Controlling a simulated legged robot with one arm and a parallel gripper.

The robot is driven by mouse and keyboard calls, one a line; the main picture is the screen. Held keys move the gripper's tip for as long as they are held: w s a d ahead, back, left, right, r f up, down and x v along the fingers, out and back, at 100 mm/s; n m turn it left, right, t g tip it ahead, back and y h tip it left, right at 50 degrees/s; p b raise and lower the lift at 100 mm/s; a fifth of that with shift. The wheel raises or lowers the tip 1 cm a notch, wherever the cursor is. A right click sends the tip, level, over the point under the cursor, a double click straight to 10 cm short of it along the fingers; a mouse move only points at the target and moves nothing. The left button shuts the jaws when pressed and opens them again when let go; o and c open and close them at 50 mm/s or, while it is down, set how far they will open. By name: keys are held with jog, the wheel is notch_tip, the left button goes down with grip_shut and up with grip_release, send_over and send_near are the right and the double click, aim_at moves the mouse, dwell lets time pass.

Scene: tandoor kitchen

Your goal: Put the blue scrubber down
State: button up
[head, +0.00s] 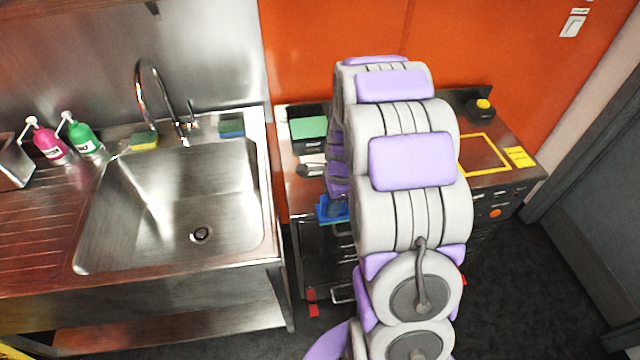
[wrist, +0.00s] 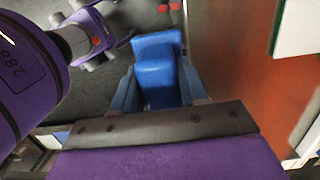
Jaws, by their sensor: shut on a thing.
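The blue scrubber (wrist: 157,72) is between the two fingers of my gripper (wrist: 160,98) in the wrist view, and the gripper is shut on it. In the head view a blue part (head: 331,209) shows beside my arm, at the front edge of the counter right of the sink. I cannot tell how much of it is scrubber and how much is finger. My arm hides most of the gripper there. The wrist view shows dark floor beyond the scrubber and a brown surface close on its right.
The steel sink (head: 180,205) is at left, with a yellow sponge (head: 144,140) and a blue-green sponge (head: 231,128) on its back ledge. Pink (head: 47,142) and green (head: 82,136) bottles stand nearby. A green-topped box (head: 308,131) and a yellow-outlined area (head: 484,154) are on the right counter.

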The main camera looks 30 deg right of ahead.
jog(key=w, duration=0.3)
jog(key=w+d+b, duration=0.1)
jog(key=w, duration=0.3)
jog(key=w+d+f, duration=0.1)
jog(key=w, duration=0.3)
jog(key=shift+d+b, duration=0.25)
jog(key=shift+b, duration=0.1)
jog(key=shift+w+d+f, duration=0.1)
jog(key=shift+w+f, duration=0.1)
jog(key=shift+f, duration=1.4)
jog(key=o, duration=0.9)
jog(key=shift+o, duration=0.2)
jog(key=shift+f+b, duration=0.1)
jog(key=shift+b, duration=0.2)
